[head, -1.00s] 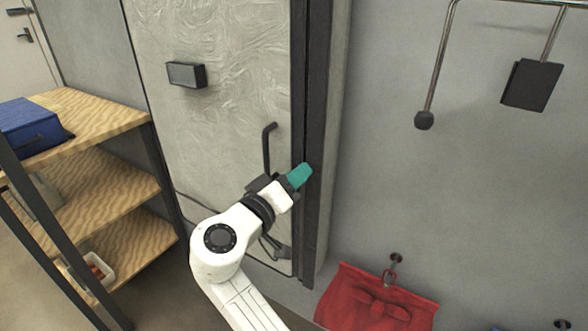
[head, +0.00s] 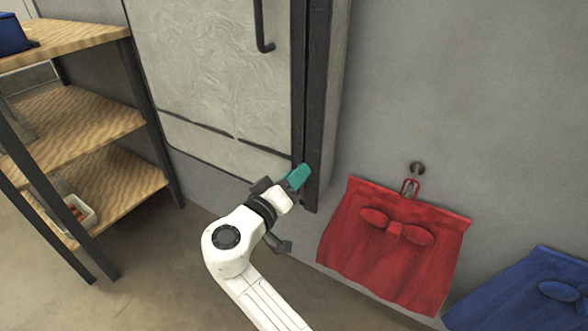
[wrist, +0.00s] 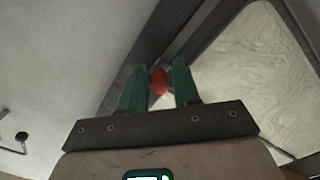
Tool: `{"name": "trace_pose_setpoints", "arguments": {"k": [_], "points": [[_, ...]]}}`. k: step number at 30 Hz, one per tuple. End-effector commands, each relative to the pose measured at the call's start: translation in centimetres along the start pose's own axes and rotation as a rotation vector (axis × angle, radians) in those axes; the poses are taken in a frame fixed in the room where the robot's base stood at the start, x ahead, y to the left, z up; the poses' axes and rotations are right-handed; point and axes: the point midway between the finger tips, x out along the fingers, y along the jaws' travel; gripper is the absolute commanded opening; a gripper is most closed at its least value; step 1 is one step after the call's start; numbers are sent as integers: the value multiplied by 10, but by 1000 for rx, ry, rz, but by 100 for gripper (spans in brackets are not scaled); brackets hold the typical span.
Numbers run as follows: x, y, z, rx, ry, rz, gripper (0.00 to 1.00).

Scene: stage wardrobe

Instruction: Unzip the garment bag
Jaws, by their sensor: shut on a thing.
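The garment bag (head: 215,75) is tall, with a pale, wrinkled front and dark edging, and stands out from the wall. A dark vertical strip (head: 317,90) runs down its right front edge. My gripper (head: 300,174) is at the lower end of this strip. In the wrist view its two green fingers (wrist: 159,84) are shut on a small orange-red ball-shaped pull (wrist: 160,80). The ball is hidden behind the fingers in the head view. The pale front (wrist: 258,65) also shows in the wrist view, at right. I cannot tell how far the zip is parted.
A red cloth with a bow shape (head: 390,255) hangs from a wall hook, right of my gripper. A blue cloth (head: 525,290) is further right. A wooden shelf unit (head: 75,115) stands at left, with a blue box (head: 12,35) on top. Floor shows between.

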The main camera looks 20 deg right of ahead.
Motion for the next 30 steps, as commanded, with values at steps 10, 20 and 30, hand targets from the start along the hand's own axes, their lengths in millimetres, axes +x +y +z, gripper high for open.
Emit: {"name": "trace_pose_setpoints", "arguments": {"k": [10, 20, 30], "points": [[-1, -47, 46, -4, 2, -2, 0], [-2, -55, 54, -3, 2, -3, 0], [-2, -56, 55, -6, 0, -6, 36]]}}
